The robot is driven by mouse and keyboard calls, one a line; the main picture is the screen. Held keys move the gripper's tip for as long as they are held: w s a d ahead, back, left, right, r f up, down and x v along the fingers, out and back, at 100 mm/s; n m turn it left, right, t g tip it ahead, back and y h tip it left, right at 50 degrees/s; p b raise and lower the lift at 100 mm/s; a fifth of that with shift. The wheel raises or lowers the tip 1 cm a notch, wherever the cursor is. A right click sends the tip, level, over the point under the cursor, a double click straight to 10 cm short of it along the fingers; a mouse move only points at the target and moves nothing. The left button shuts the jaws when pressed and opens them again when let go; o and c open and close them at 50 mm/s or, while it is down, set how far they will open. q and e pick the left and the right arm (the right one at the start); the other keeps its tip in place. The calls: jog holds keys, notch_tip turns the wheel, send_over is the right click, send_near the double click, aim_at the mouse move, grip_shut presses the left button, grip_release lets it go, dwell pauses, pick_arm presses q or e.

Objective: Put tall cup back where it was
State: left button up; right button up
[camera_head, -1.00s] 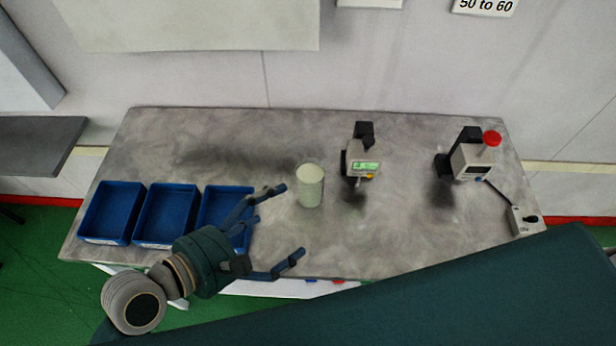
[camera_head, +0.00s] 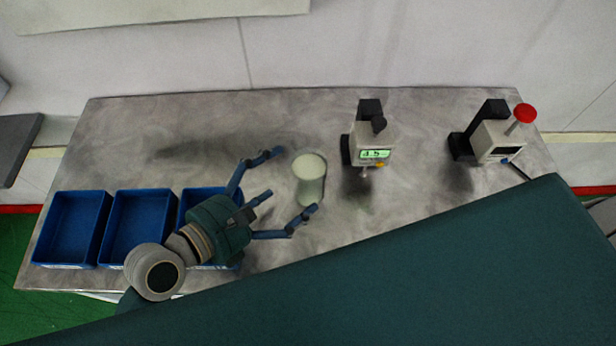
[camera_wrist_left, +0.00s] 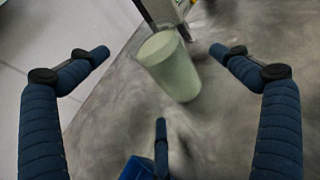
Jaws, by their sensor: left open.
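The tall cup (camera_head: 310,182), pale green-white, stands upright on the table in the head view, left of the display device. It also shows in the left wrist view (camera_wrist_left: 172,68), ahead of the fingers. My left gripper (camera_head: 296,184) is open, its fingers spread to the left of the cup and pointing at it. The lower fingertip is close to the cup's base; I cannot tell whether it touches.
Blue bins (camera_head: 73,229) line the table's left end, partly under my left arm. A device with a lit green display (camera_head: 373,147) stands right of the cup. A device with a red button (camera_head: 498,139) is further right. The grey table (camera_head: 210,130) is bare behind the gripper.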

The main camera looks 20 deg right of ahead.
aim_at(313, 166)
pick_arm(q)
jog(key=shift+x, duration=0.75)
jog(key=x, duration=0.4)
jog(key=shift+w+f+p, duration=0.25)
jog(key=shift+p, duration=0.05)
jog(key=shift+w+d+f, duration=0.15)
jog(key=shift+d+f, duration=0.1)
jog(key=shift+d, duration=0.15)
jog(key=c, duration=1.6)
jog(key=shift+r, duration=0.15)
jog(key=c, duration=0.3)
